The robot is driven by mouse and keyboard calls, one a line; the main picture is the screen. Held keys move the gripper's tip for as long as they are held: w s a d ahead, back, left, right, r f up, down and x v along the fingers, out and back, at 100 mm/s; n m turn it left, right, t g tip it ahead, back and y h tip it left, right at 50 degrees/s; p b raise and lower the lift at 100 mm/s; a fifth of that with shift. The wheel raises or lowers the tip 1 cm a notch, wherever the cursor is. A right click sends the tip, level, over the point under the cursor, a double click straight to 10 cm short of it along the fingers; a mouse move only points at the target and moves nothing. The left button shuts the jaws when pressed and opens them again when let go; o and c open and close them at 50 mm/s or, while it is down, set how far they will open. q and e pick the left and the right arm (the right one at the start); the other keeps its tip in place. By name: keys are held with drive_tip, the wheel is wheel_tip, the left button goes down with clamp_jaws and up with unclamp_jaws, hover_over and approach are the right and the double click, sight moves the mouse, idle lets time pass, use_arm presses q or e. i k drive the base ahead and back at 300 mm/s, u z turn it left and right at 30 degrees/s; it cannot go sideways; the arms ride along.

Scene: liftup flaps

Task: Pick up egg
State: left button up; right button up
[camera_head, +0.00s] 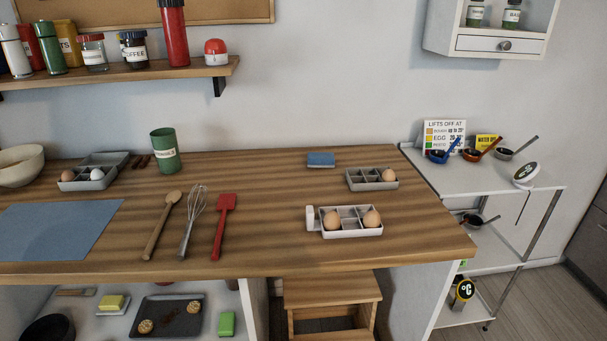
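Two brown eggs stand in a white compartment tray (352,235) at the right front of the wooden table: a left egg (333,220) and a right egg (372,219). One more brown egg (388,175) sits at the right end of a grey tray (372,187) behind it. On the left, an open grey egg box (85,186) holds a brown egg (68,177) and a white egg (97,174). Neither of my grippers shows in the head view.
Utensils, including a whisk (191,222) and a red spatula (225,215), lie mid-table. A blue mat (55,230) lies at left, a green can (164,150) and blue sponge (321,159) behind. A wooden stool (332,292) stands below the front edge. A white shelf cart (470,180) stands right.

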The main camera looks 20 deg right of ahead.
sight(388, 176)
drive_tip(key=u, duration=2.8)
drive_tip(key=k, duration=2.55)
drive_tip(key=z, duration=1.75)
